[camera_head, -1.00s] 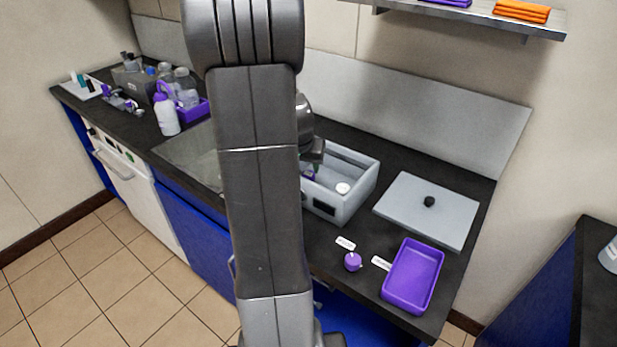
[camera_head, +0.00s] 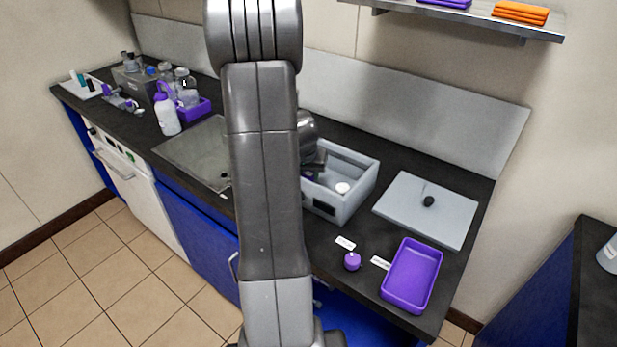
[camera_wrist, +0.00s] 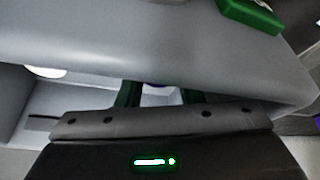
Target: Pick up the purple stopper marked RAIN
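In the head view my gripper (camera_head: 312,168) is at the left part of the grey box (camera_head: 345,207), mostly hidden behind my arm. A bit of purple shows beside it in the box. In the wrist view the two dark green fingers of my gripper (camera_wrist: 158,97) stand apart, with a small purple and white thing (camera_wrist: 160,90) between them. Whether they press on it I cannot tell. Another purple stopper-like piece (camera_head: 352,261) stands on the counter, in front of the box. No RAIN marking is readable on either.
A white disc (camera_head: 342,188) lies in the box. A purple tray (camera_head: 437,277) and a grey lid with a black knob (camera_head: 408,214) lie on the counter to the right. Small white labels (camera_head: 345,243) lie near the counter piece. Bottles (camera_head: 167,115) stand at the left.

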